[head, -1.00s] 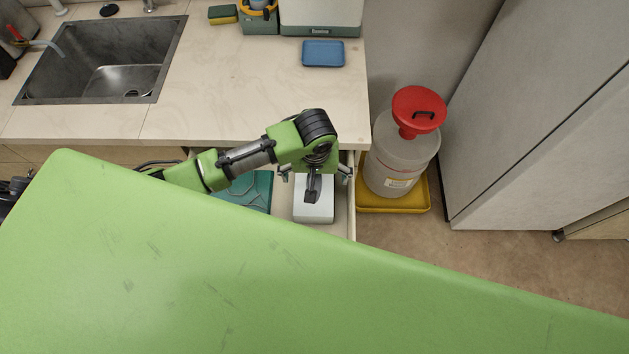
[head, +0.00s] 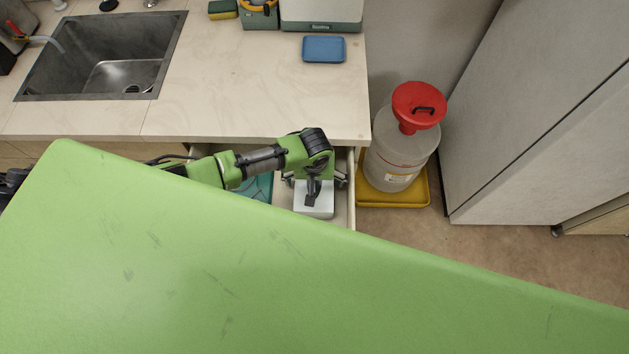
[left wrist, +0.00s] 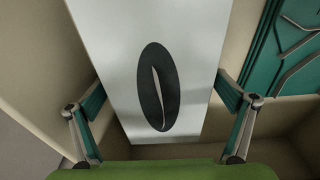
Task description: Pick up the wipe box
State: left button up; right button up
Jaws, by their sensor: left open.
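The wipe box (head: 322,212) is a white box with a dark oval slot on top, lying in an open drawer (head: 351,215) under the counter. In the left wrist view the wipe box (left wrist: 195,60) fills the middle. My left gripper (head: 314,182) is over the box, pointing down. Its open fingers stand at either side of the box; in the left wrist view the gripper (left wrist: 160,92) shows gaps or near contact that I cannot settle. The gripper hides part of the box from the head. My right gripper is out of view.
A teal item (head: 262,187) lies in the drawer left of the box; it also shows in the left wrist view (left wrist: 290,45). The drawer walls are close. The counter (head: 240,110) edge is just behind. A red-topped carboy (head: 400,150) stands in a yellow tray (head: 400,201) to the right.

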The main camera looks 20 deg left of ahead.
pick_arm(q)
jog(key=c, duration=1.3)
jog(key=shift+r, duration=0.1)
